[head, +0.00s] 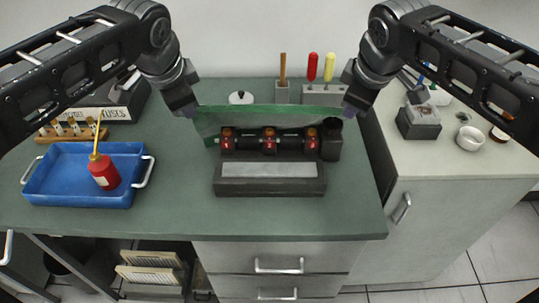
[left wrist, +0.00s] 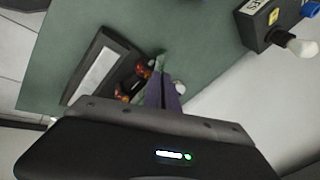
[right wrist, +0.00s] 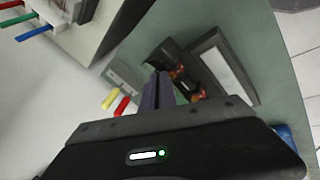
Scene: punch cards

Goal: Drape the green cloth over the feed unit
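The green cloth (head: 255,117) is stretched in a narrow band between my two grippers, along the far side of the feed unit. The feed unit (head: 270,171) is black with a pale grey plate in front and several orange and red knobs on a dark bar behind it; these remain uncovered. My left gripper (head: 190,112) is shut on the cloth's left end; green cloth shows at its fingertips in the left wrist view (left wrist: 160,62). My right gripper (head: 350,110) is shut at the cloth's right end. I cannot tell whether the cloth touches the unit.
A blue tray (head: 70,193) with a red oil can (head: 104,172) stands at the left. A side cabinet (head: 440,155) adjoins at the right. The bench front is clear.

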